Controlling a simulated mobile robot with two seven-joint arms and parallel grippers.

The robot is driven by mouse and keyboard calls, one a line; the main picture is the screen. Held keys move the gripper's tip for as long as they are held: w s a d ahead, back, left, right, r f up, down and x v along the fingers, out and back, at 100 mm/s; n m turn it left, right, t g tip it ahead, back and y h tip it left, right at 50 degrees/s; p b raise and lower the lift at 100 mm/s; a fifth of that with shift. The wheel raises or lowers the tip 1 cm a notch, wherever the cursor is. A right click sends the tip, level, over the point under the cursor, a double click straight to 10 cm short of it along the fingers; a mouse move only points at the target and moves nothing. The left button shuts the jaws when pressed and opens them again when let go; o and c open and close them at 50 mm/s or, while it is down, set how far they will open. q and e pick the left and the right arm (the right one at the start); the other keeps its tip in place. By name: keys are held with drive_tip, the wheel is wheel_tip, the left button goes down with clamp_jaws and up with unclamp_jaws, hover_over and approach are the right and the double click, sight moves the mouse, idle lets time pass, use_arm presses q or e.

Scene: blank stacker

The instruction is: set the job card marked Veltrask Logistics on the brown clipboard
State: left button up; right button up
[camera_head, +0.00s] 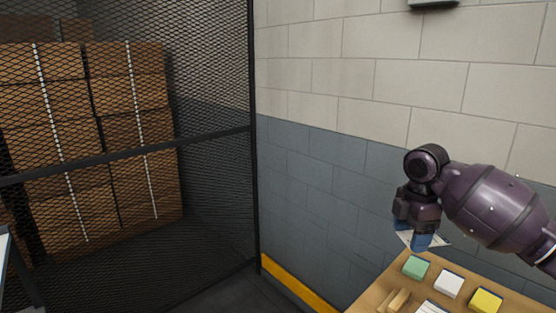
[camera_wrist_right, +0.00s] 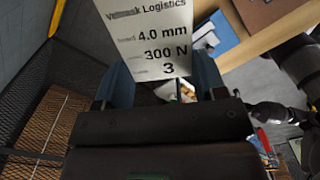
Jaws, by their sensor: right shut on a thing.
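My right gripper (camera_head: 422,241) is shut on a white job card (camera_head: 405,237) and holds it above the wooden table, beside the block wall. In the right wrist view the card (camera_wrist_right: 150,38) stands between the blue fingers of the gripper (camera_wrist_right: 162,82). Its print reads Veltrask Logistics, 4.0 mm, 300 N and 3. A flat brown piece (camera_wrist_right: 264,12) shows at the top right of the wrist view; it may be the brown clipboard, but only part of it is in frame. I see no clipboard in the head view. My left gripper is out of view.
The wooden table (camera_head: 385,283) carries a green pad (camera_head: 416,267), a white pad (camera_head: 449,284), a yellow pad (camera_head: 486,300), a small wooden piece (camera_head: 398,300) and a printed white sheet (camera_head: 432,307). A mesh cage (camera_head: 215,150) with stacked cartons (camera_head: 60,150) stands left.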

drive_tip(key=m, duration=0.2)
drive_tip(key=a+m, duration=0.1)
drive_tip(key=m, duration=0.1)
drive_tip(key=shift+s, duration=0.15)
drive_tip(key=m, duration=0.2)
drive_tip(key=a+m, duration=0.1)
drive_tip(key=shift+s+f+m, duration=0.15)
drive_tip(key=shift+s+m, duration=0.2)
drive_tip(key=shift+m, duration=0.05)
drive_tip(key=s+a+f+m, duration=0.6)
drive_tip(key=s+f+m, duration=0.4)
drive_tip(key=s+m, duration=0.1)
drive_tip(key=shift+a, duration=0.15)
